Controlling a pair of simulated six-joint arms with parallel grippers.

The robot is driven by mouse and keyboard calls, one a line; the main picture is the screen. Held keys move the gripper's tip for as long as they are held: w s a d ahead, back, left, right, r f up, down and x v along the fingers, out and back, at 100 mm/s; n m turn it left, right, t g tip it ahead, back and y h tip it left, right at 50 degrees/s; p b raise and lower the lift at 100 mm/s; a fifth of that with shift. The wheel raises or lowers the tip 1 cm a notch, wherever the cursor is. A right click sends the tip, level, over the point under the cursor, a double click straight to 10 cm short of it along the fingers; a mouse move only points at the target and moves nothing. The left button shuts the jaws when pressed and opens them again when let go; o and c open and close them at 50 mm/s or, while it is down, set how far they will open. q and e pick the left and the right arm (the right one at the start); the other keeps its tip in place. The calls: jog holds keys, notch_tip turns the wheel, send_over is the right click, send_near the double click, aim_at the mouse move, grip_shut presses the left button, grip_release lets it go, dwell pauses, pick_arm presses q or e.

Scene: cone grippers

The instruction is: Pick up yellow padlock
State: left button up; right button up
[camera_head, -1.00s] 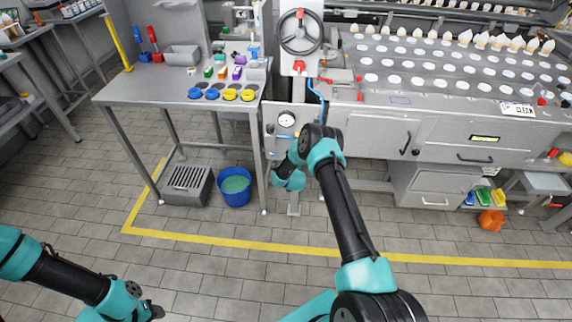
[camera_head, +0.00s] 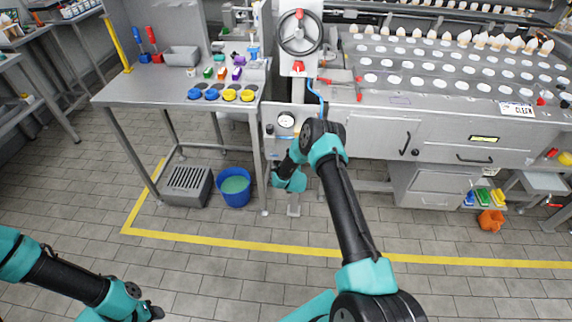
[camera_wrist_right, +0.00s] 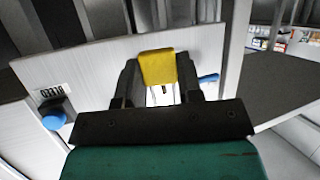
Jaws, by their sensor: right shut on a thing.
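The yellow padlock (camera_wrist_right: 157,67) is between the two dark fingers of my right gripper (camera_wrist_right: 156,85) in the right wrist view, and the gripper is shut on it. Its yellow body is toward the far end of the fingers, with thin metal shackle legs visible on the near side. In the head view my right forearm and wrist are in front of the machine's left post, and the fingers and the held padlock cannot be made out. My left arm is low at the left of the head view, and its gripper fingers do not show.
A pale panel (camera_wrist_right: 80,75) with a blue knob (camera_wrist_right: 53,117) lies close behind the padlock. A steel table (camera_head: 165,95) holds blue and yellow round items. A blue bucket (camera_head: 234,190) and a grey crate (camera_head: 186,186) stand on the floor. The front floor is clear.

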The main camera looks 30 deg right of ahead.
jog(key=s+a, duration=0.2)
jog(key=s, duration=0.5)
jog(key=s+a, duration=0.3)
jog(key=s, duration=0.5)
jog(key=shift+s, duration=0.3)
jog(key=shift+r, duration=0.1)
jog(key=w+d+r+m+g+h, duration=0.1)
jog(key=w+d+r+m+h, duration=0.2)
jog(key=w+r+m, duration=0.1)
jog(key=shift+w+d+r+g+h, duration=0.15)
jog(key=shift+w+d+g+h, duration=0.25)
jog(key=shift+w, duration=0.15)
jog(key=shift+w+d, duration=0.1)
jog(key=shift+w, duration=0.05)
jog(key=r+x, duration=0.1)
jog(key=x, duration=0.7)
jog(key=shift+w+d+r, duration=0.15)
jog(key=shift+w+r, duration=0.05)
jog(key=shift+r, duration=0.05)
dwell(0.8)
